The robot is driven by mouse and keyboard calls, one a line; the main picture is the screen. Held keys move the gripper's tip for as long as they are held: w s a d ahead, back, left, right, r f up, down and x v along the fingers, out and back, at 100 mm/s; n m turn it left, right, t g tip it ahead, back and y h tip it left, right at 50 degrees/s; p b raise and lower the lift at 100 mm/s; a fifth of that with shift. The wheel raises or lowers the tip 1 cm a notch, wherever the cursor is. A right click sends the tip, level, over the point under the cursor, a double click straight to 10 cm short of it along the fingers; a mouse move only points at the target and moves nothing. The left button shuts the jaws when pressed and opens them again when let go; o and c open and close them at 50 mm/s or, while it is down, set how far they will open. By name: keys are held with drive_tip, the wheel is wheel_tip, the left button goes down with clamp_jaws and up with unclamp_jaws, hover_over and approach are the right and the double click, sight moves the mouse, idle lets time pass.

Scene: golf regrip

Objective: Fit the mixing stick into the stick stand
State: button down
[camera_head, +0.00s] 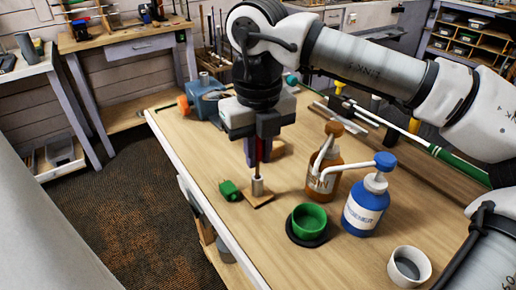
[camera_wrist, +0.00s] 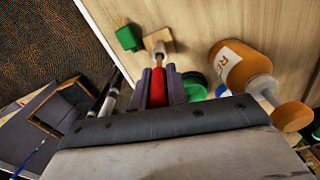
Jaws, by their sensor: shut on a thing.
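The mixing stick has a red handle (camera_wrist: 159,84) held upright between the fingers of my gripper (camera_wrist: 158,88). In the head view my gripper (camera_head: 258,152) points down over the bench, shut on the stick. The stick stand is a small metal tube (camera_head: 257,187) on a square wooden base (camera_head: 259,201). The tube also shows in the wrist view (camera_wrist: 160,48), in line with the stick. The stick's lower end is at the tube's mouth. I cannot tell whether it is inside or how deep.
A green block (camera_head: 230,190) lies just left of the stand. A green cup (camera_head: 309,219) on a dark disc, an amber pump bottle (camera_head: 324,170), a blue pump bottle (camera_head: 366,205) and a white cup (camera_head: 408,267) stand to the right. A vise (camera_head: 207,102) is behind.

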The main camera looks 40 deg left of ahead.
drive_tip(key=shift+f+b, duration=0.6)
drive_tip(key=shift+f, duration=0.2)
drive_tip(key=c, duration=1.3)
unclamp_jaws()
wheel_tip(320, 180, up, 14)
drive_tip(key=shift+f, duration=0.1)
